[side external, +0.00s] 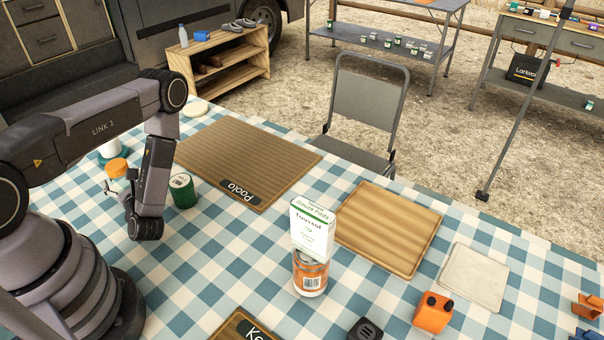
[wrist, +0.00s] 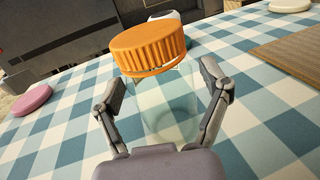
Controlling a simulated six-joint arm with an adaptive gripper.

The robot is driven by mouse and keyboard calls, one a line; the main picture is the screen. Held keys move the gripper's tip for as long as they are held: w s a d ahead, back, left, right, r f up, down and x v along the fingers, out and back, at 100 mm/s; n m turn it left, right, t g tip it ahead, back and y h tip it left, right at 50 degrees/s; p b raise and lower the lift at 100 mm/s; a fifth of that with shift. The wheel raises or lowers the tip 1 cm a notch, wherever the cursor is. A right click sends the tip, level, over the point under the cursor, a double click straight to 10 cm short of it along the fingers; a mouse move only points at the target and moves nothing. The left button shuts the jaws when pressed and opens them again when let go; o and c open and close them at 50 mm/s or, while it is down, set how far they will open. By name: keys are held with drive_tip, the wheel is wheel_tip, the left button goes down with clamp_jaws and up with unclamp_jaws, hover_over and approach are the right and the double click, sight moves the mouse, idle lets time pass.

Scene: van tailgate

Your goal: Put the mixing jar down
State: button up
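The mixing jar is a clear jar with a ridged orange lid (side external: 117,167). It appears to stand on the checked tablecloth at the left of the side external view, partly behind my arm. In the wrist view its orange lid (wrist: 150,47) is at the top centre, with the see-through body (wrist: 168,100) below it. My gripper (wrist: 164,88) has one finger on each side of the jar body. A gap shows between the left finger and the jar; the right finger is very near or touching the glass. The jar's base is hard to make out.
A green can (side external: 183,190) stands just right of the jar. A brown striped mat (side external: 250,150) marked "Paolo" lies beyond it. A white carton (side external: 312,228) stands above an orange-labelled can (side external: 310,274). A wooden board (side external: 390,225) lies to the right. A pink disc (wrist: 32,99) lies at left.

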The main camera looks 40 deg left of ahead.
idle(0.3)
drive_tip(key=shift+d+r, duration=0.15)
drive_tip(key=v, duration=1.1)
drive_tip(key=shift+s+d, duration=0.1)
drive_tip(key=shift+d, duration=0.2)
wheel_tip(320, 180, up, 18)
drive_tip(key=w+d+n+g+h, duration=0.15)
drive_tip(key=n+g+h, duration=0.25)
drive_tip(key=n+g, duration=0.75)
drive_tip(key=s+d+r+n+t+h, duration=0.3)
drive_tip(key=d+r+n+t+h, duration=0.1)
drive_tip(key=r, duration=0.5)
drive_tip(key=s+d+r+n+t+h, duration=0.4)
drive_tip(key=d+r+n+t+h, duration=0.1)
drive_tip(key=d+r+t+h, duration=0.2)
wheel_tip(320, 180, up, 3)
drive_tip(key=shift+d+f+t+h, duration=0.1)
drive_tip(key=shift+d+t+h, duration=0.25)
drive_tip(key=shift+t+h, duration=0.65)
